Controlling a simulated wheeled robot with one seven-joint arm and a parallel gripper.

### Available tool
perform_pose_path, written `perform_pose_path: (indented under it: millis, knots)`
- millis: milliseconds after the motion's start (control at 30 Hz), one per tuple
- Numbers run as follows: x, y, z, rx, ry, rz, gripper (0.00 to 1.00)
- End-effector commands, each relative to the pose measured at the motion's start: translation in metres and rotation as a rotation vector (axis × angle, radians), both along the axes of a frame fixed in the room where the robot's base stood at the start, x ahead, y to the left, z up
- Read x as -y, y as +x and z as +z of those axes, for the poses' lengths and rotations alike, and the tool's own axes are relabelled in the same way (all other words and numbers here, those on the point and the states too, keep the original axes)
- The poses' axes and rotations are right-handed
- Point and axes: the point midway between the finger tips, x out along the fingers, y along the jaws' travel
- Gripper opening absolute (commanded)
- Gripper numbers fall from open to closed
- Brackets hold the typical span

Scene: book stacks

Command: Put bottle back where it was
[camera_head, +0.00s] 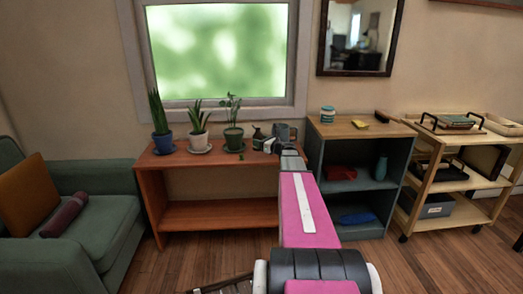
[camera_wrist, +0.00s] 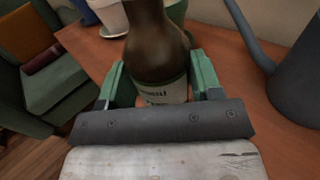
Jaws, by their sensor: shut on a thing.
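A dark brown bottle (camera_wrist: 157,48) with a pale label stands between the green fingers of my gripper (camera_wrist: 160,88) in the wrist view. The gripper is shut on the bottle. In the head view the bottle (camera_head: 257,134) shows small and dark at the right end of the reddish wooden shelf (camera_head: 219,213), beside my gripper (camera_head: 265,146). The bottle is over the shelf top; I cannot tell whether its base touches it. Its lower part is hidden by the gripper.
Three potted plants, in a blue pot (camera_head: 163,143), a white pot (camera_head: 198,141) and a green pot (camera_head: 234,138), stand left of the bottle. A dark grey watering can (camera_wrist: 298,82) is close on its right. A grey-blue shelf (camera_head: 360,130) stands farther right.

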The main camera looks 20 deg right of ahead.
Motion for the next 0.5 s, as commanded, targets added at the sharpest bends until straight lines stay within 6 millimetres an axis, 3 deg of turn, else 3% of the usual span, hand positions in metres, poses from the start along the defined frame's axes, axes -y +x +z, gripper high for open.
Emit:
perform_pose_path:
  millis: [267, 500]
  knots:
    - [0.009, 0.008, -0.016, 0.000, 0.000, 0.002, 0.26]
    - [0.009, 0.008, -0.044, 0.000, 0.001, 0.002, 0.26]
